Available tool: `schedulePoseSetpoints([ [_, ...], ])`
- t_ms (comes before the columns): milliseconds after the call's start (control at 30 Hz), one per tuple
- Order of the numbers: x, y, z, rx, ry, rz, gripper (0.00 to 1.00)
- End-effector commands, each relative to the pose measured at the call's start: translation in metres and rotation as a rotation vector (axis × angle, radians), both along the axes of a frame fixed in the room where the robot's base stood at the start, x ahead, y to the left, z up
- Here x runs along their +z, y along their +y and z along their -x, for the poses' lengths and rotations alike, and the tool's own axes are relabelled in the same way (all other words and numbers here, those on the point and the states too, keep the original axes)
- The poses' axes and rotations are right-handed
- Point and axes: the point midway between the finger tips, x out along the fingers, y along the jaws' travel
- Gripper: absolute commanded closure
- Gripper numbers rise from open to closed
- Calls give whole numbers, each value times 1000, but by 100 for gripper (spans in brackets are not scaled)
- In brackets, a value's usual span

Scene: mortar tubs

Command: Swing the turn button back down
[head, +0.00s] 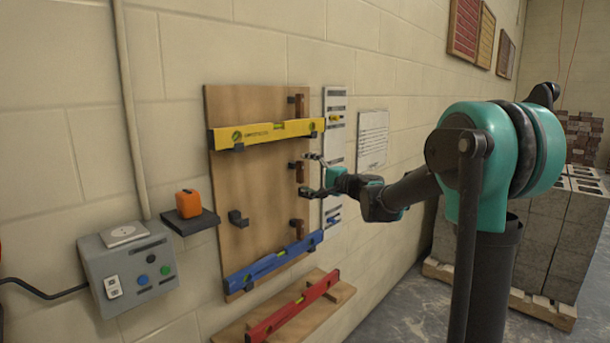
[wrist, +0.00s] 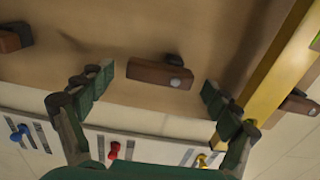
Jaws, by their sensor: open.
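Several brown turn buttons are mounted along the right side of a wooden board. The middle turn button (head: 297,171) is beside my gripper (head: 316,176), and in the wrist view this turn button (wrist: 152,74) lies between the fingers. Its long side runs roughly up and down the board, with a pale screw head near its upper end. My gripper (wrist: 160,82) is open, with one finger past each end of the button and no visible contact. The upper turn button (head: 297,101) is by the yellow level (head: 270,132); the lower one (head: 297,228) is above the blue level (head: 272,264).
The wooden board (head: 255,190) has an empty black hook (head: 238,218). A white strip (head: 334,155) with coloured sliders stands just right of it. A red level (head: 292,305) lies on a low shelf. A grey control box (head: 127,265) and an orange device (head: 189,204) are left.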

Motion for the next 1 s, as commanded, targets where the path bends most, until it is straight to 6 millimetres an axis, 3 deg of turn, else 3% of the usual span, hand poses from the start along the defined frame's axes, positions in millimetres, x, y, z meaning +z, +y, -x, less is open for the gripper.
schedulePoseSetpoints([
  [533,0,-78,59,-4,0,0,10],
  [700,0,-89,69,-2,0,0,10],
  [1000,0,-91,71,0,0,0,10],
])
